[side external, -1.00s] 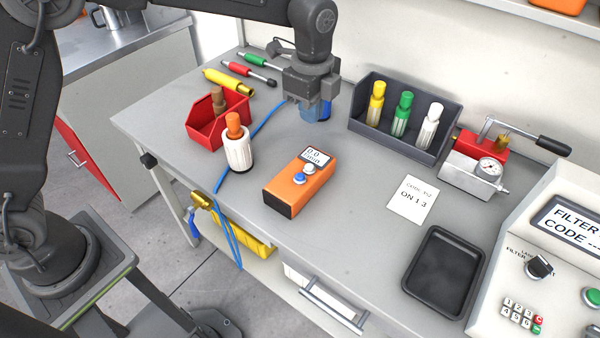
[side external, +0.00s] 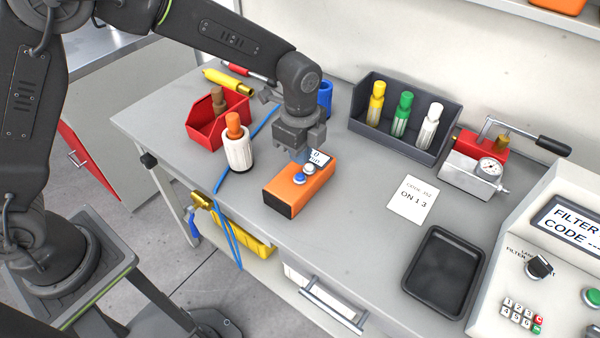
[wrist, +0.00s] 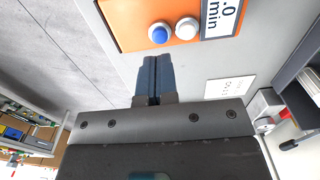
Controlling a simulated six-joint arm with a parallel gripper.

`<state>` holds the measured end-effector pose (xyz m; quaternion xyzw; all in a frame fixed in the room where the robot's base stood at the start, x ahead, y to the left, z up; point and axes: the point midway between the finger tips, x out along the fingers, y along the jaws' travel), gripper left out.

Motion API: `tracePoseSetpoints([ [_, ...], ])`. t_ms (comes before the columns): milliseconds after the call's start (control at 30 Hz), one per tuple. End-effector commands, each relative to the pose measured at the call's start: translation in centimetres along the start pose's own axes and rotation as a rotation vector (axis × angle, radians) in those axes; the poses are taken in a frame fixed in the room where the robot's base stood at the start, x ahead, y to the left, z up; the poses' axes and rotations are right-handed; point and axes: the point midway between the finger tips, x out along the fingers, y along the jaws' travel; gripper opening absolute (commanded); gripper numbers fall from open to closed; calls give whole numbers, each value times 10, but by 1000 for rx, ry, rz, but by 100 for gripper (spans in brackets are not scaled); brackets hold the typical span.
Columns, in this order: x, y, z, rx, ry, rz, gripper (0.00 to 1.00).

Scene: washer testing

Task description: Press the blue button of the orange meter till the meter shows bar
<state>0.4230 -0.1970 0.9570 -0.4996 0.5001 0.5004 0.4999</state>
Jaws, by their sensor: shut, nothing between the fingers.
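The orange meter (side external: 282,195) lies on the grey bench; it also fills the top of the wrist view (wrist: 125,22). Its blue button (side external: 299,179) sits beside a white button (side external: 309,169); the blue one shows clearly in the wrist view (wrist: 159,34). The meter's display (side external: 320,158) is partly hidden by my gripper; in the wrist view the display (wrist: 222,15) is cut off and reads ".0" above "min". My gripper (side external: 302,156) is shut and empty, above the meter near its buttons. In the wrist view its fingertips (wrist: 154,60) appear just below the blue button, apart from it.
A white bottle with an orange top (side external: 238,152) and a red bin (side external: 205,128) stand left of the meter. A blue cup (side external: 326,95) is behind my gripper. A paper note (side external: 410,199) and black tray (side external: 443,275) lie to the right. The bench in front is clear.

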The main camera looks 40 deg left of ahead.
Motion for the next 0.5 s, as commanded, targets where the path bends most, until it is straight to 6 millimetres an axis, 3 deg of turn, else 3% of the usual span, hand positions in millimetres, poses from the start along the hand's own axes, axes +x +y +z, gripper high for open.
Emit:
tracePoseSetpoints([
  [500, 8, 0, 0, 0, 0, 1, 0],
])
